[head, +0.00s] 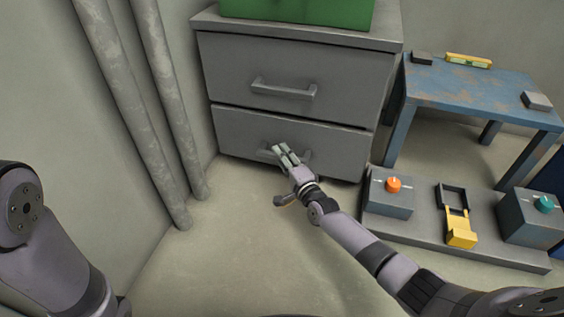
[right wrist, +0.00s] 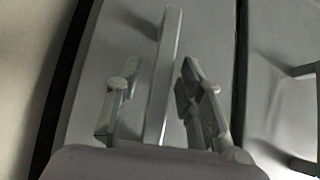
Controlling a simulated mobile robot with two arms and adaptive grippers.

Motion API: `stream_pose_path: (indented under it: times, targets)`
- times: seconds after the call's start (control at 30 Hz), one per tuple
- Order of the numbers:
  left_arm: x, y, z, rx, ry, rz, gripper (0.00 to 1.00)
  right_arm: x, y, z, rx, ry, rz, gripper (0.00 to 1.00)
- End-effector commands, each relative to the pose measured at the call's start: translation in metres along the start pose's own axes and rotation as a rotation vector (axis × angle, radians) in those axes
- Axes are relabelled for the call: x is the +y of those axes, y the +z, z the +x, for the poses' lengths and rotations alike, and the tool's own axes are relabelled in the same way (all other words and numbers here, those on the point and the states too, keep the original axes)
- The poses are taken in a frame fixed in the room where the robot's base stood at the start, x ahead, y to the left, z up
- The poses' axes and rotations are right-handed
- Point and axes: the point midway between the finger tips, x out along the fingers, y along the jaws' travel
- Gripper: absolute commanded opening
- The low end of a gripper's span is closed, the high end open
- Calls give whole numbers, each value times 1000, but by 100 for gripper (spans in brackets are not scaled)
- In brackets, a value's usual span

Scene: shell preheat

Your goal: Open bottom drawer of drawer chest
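The grey drawer chest (head: 300,30) stands against the back wall with two drawers in view. Its bottom drawer (head: 235,125) looks shut, its front flush with the chest. My right gripper (head: 284,153) is in front of this drawer, at its handle (head: 305,156), and hides part of it. In the right wrist view the handle bar (right wrist: 166,75) runs between the two open fingers of the right gripper (right wrist: 160,100), with a gap on both sides. My left arm shows at the left edge of the head view; its gripper is out of view.
The top drawer (head: 225,65) is shut, with its own handle (head: 283,91). A green box (head: 300,10) sits on the chest. Pipes (head: 165,90) stand at left. At right are a blue table (head: 470,85) and a low platform (head: 415,230) with control boxes. Floor before the chest is clear.

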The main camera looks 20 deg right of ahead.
Motion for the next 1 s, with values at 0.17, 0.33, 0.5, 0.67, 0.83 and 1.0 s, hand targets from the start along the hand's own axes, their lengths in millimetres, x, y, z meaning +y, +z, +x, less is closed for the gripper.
stream_pose_path:
  times: [0.17, 0.33, 0.5, 0.67, 0.83, 1.0]
  targets:
    - [0, 0, -1, 0, 0, 0, 40, -1, 0, 3, 0, 0, 0, 35]
    - [0, 0, -1, -1, 0, 0, 40, -1, 0, 2, 0, 0, 0, 32]
    - [0, 0, -1, -1, 0, 0, 40, 0, 0, 2, 0, 0, 0, 21]
    - [0, 0, -1, -1, 0, 0, 40, 0, 0, 2, 0, 0, 0, 10]
    - [0, 0, -1, -1, 0, 0, 40, 0, 0, 2, 0, 1, 0, 0]
    - [0, 0, -1, -2, 0, 1, 40, 0, 0, 2, 0, 1, 0, 0]
